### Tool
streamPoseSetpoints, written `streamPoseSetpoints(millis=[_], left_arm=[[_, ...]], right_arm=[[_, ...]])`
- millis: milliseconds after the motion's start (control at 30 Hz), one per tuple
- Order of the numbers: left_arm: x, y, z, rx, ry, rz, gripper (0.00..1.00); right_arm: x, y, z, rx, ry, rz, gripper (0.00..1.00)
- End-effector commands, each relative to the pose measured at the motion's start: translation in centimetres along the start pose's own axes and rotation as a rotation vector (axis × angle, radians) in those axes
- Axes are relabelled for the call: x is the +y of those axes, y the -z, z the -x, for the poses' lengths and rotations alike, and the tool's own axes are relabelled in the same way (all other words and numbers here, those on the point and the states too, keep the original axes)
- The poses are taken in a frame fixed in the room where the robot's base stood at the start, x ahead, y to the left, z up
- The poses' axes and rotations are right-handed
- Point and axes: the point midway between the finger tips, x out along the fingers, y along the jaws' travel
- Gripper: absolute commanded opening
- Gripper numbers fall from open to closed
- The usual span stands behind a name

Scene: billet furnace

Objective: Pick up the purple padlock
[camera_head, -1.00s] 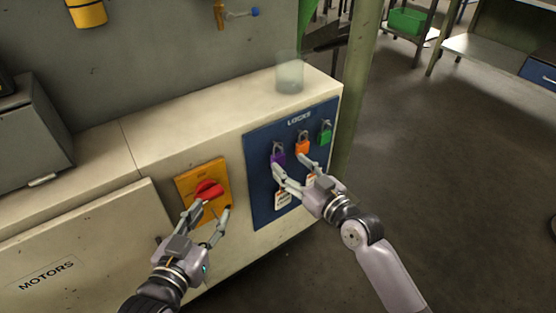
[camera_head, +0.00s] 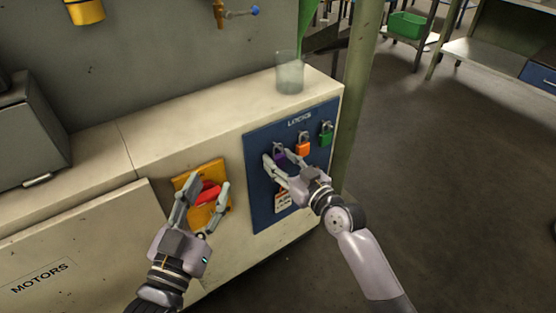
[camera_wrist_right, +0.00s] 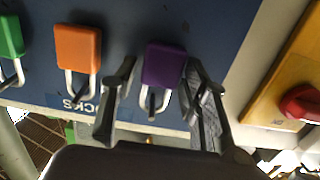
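The purple padlock (camera_head: 279,157) hangs on the blue LOCKS board (camera_head: 262,205), left of the orange padlock. In the right wrist view the purple padlock (camera_wrist_right: 164,66) sits between the two fingers of my right gripper (camera_wrist_right: 155,90). My right gripper (camera_head: 277,162) is open around it, with a gap on the side toward the orange padlock; contact on the other side is unclear. My left gripper (camera_head: 207,191) is open in front of the red rotary switch (camera_head: 208,193) on its yellow plate, and looks empty.
An orange padlock (camera_head: 303,145) and a green padlock (camera_head: 326,133) hang to the right on the board. A clear cup (camera_head: 289,76) stands on the cabinet top. Open floor lies to the right.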

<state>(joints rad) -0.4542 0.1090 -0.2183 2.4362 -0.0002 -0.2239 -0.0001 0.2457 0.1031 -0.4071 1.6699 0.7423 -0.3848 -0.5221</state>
Motion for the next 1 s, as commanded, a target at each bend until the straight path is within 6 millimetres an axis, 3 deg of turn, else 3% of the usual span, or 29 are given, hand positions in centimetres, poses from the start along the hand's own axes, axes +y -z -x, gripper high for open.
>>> streamPoseSetpoints(millis=[567, 1000], left_arm=[[-0.02, -0.02, 0.00, -0.001, 0.001, 0.000, 0.40], [-0.08, -0.78, 0.07, -0.051, 0.002, 0.000, 0.40]], right_arm=[[0.01, 0.03, 0.02, 0.001, 0.000, 0.000, 0.02], [0.01, 0.58, 0.04, 0.002, 0.000, 0.001, 0.02]])
